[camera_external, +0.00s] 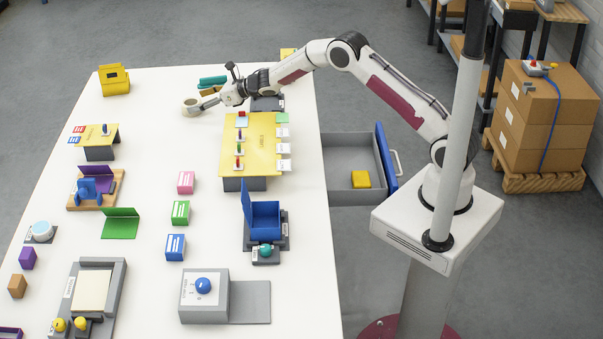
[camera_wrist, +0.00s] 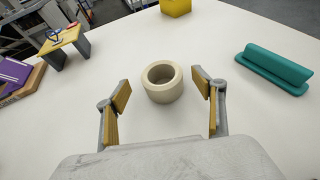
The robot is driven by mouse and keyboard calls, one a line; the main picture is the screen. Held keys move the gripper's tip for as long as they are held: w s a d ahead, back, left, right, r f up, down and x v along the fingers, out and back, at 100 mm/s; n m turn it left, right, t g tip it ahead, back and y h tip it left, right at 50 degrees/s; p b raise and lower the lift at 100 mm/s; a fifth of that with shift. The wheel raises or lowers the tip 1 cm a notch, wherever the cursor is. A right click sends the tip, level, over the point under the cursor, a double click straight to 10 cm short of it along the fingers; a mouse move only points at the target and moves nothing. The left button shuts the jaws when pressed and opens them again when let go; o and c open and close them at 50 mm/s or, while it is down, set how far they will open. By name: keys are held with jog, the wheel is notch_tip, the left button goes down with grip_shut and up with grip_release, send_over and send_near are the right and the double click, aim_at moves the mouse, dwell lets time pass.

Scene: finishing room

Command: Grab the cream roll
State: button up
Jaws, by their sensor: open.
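The cream roll (camera_wrist: 162,82) stands on the white table with its round hole facing up, centred in the wrist view just ahead of my fingertips. It also shows in the external view (camera_external: 191,106) near the far end of the table. My gripper (camera_wrist: 161,92) is open, with its yellow-padded fingers spread to the left and right of the roll's near side. The fingers look apart from the roll, and nothing is between them. In the external view my gripper (camera_external: 208,100) reaches in from the right, low over the table beside the roll.
A teal object (camera_wrist: 275,70) lies right of the roll. A yellow box (camera_wrist: 176,7) stands beyond it. A small yellow-topped stand (camera_wrist: 62,41) and a purple item (camera_wrist: 13,73) are at left. The table around the roll (camera_wrist: 215,45) is clear.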

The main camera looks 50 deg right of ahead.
aim_at(191, 103)
jog(key=shift+x, duration=2)
jog(key=c, duration=1.2)
